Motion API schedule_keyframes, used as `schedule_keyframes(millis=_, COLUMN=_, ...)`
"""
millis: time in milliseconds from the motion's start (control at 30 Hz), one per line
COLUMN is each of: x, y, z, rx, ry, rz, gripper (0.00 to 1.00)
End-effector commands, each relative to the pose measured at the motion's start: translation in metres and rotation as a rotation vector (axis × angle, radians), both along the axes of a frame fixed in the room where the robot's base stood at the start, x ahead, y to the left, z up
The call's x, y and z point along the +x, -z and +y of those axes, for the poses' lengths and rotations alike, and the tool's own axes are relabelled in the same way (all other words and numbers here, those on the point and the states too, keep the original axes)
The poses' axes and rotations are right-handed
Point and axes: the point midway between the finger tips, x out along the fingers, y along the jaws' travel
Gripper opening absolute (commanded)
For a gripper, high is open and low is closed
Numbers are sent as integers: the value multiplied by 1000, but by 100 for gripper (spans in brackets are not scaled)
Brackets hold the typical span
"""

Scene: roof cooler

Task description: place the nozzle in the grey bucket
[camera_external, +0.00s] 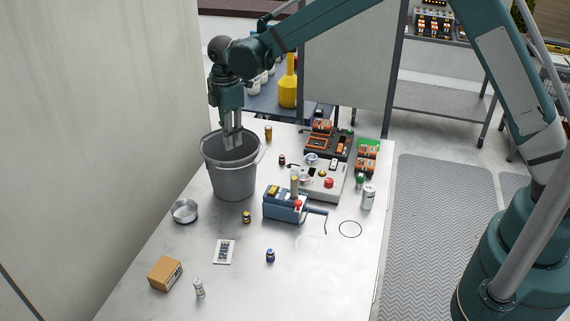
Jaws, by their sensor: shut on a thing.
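The grey bucket (231,182) stands upright at the back left of the table, its handle resting around the rim. My gripper (232,141) points straight down over the bucket's mouth, with its fingertips at about rim height. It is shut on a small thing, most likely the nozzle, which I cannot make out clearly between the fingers. The far inside of the bucket is partly hidden by the fingers, and its bottom does not show.
On the table (320,275), a blue clamp-like device (285,204) stands right of the bucket and a round metal tin (184,211) at its front left. A cardboard box (165,273) lies near the front. A control box (322,184) is further right. The front right is mostly clear.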

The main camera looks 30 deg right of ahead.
Motion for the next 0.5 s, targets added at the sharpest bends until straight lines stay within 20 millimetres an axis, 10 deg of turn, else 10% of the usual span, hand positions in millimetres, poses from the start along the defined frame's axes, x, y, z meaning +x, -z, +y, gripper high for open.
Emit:
schedule_keyframes(millis=467, x=0, y=5, z=0, rx=0, ry=0, rz=0, gripper=3)
schedule_keyframes(millis=500, x=0, y=5, z=0, rx=0, ry=0, rz=0, gripper=18)
